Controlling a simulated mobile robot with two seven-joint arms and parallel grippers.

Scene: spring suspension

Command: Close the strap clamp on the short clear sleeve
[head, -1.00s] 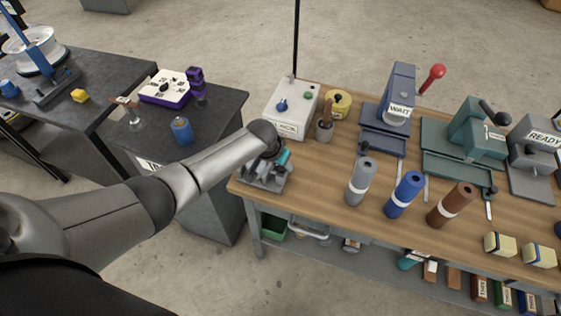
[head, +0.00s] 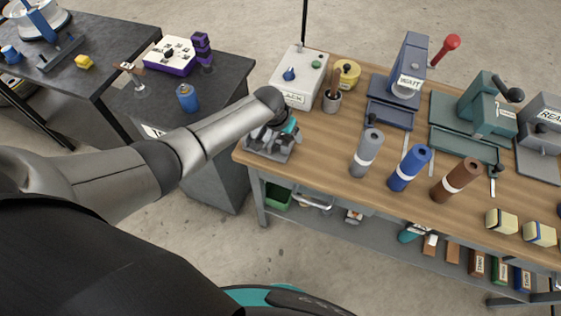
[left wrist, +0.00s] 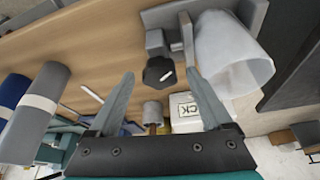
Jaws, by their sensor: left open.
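The short clear sleeve (left wrist: 238,58) shows in the left wrist view as a whitish translucent cylinder at the upper right. It lies in a grey fixture (left wrist: 160,15), whose base also shows at the near left bench corner in the head view (head: 268,152). A dark faceted knob (left wrist: 158,73) on a grey block (left wrist: 156,42) stands beside the sleeve; a strap is not clearly distinguishable. My left gripper (left wrist: 159,76) is open, its fingertips on either side of the knob in the picture. Contact cannot be told. The right finger overlaps the sleeve's edge. In the head view my arm partly hides the fixture.
On the wooden bench (head: 330,138) stand a grey roll (head: 367,155), a blue roll (head: 410,170) and a brown roll (head: 456,182). A white box (head: 297,80) and a cup (head: 332,100) stand behind the fixture. A dark table (head: 225,85) is to the left.

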